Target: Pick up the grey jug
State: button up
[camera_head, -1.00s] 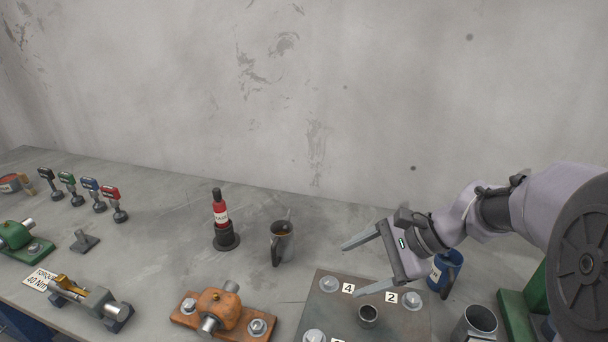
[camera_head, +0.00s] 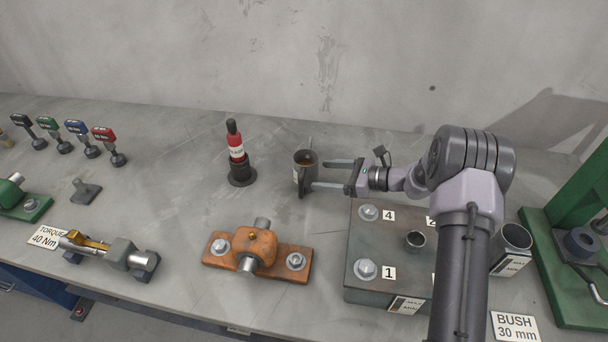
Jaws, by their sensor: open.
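The grey jug (camera_head: 308,161) stands upright on the workbench, just left of my gripper, with a dark handle facing the front and brownish contents showing at its open top. My gripper (camera_head: 318,174) is open, reaching in from the right with its two fingers pointing left. The far finger lies near the jug's right rim and the near finger ends by the handle. I cannot tell whether either finger touches the jug or how far the fingers are above the bench.
A red bottle (camera_head: 237,148) in a dark stand is to the left. An orange clamp block (camera_head: 257,248) sits in front. A grey numbered bolt block (camera_head: 388,238) stands below my arm. A green press (camera_head: 570,240) is at right.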

aim_at(317, 175)
jog(key=b+x, duration=0.1)
jog(key=x, duration=0.4)
jog(key=shift+s+a+b, duration=0.1)
jog(key=shift+a+b, duration=0.1)
jog(key=shift+b, duration=0.1)
jog(key=shift+d+r, duration=0.1)
jog(key=shift+r, duration=0.05)
jog(key=shift+c, duration=1)
jog(key=c, duration=1.4)
notch_tip(317, 175, up, 10)
jog(key=p, duration=0.3)
